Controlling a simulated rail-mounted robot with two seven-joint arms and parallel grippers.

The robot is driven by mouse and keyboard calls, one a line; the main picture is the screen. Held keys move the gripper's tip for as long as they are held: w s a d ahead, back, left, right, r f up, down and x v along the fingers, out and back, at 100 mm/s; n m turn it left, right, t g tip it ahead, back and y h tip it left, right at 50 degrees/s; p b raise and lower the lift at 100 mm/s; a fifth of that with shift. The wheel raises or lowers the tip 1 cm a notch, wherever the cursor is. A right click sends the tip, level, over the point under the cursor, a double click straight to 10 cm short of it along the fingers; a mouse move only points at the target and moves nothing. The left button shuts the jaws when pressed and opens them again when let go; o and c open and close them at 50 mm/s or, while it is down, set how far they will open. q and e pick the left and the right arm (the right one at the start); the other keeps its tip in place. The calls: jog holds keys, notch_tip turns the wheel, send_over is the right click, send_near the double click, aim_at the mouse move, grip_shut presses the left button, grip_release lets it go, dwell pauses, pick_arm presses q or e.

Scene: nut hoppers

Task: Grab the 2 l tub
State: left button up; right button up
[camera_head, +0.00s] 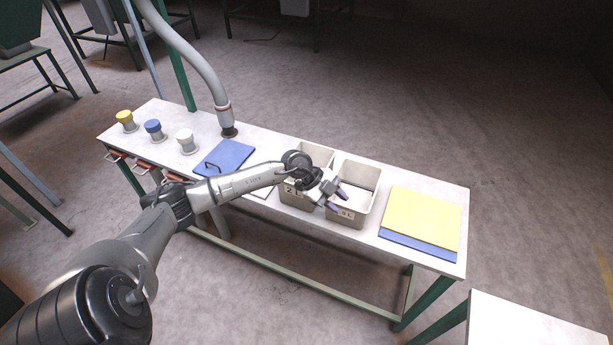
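The 2 l tub (318,153) is a grey-beige open box on the white table, left of a similar tub. Its label begins with "2" and is partly covered by my arm. The other tub (346,221) has a label that looks like "5L". My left gripper (337,200) reaches in from the left, across the 2 l tub. My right gripper is not in view.
A yellow panel (422,218) over a blue one (416,246) lies to the right on the table (451,192). A blue lid with a handle (228,156) lies left of the tubs. A grey hose (205,75) hangs above. Yellow, blue and white knobs (186,136) line the left end.

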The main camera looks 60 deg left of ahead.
pick_arm(q)
jog(key=s+a+r+n+g+y+p, duration=0.1)
jog(key=s+a+r+n+g+y, duration=0.15)
jog(key=a, duration=0.65)
jog(key=s+a+r+n+g+y, duration=0.2)
jog(key=a+r+y, duration=0.1)
jog(key=a, duration=0.5)
send_over(295, 193)
jog(key=a, duration=0.1)
jog(key=shift+g+y, duration=0.35)
jog(key=f, duration=0.7)
jog(key=shift+s, duration=0.2)
jog(key=shift+w+d+f+b, duration=0.1)
jog(key=shift+d+f+b, duration=0.05)
jog(key=shift+f, duration=0.95)
jog(key=shift+w+d+f+b, duration=0.1)
jog(key=shift+d+f+b, duration=0.1)
jog(key=shift+f, duration=0.85)
jog(key=shift+d+f+b, duration=0.1)
jog(key=shift+d+f, duration=0.05)
jog(key=shift+f, duration=0.95)
jog(key=shift+c, duration=0.4)
grip_shut()
jog(key=shift+f, duration=0.1)
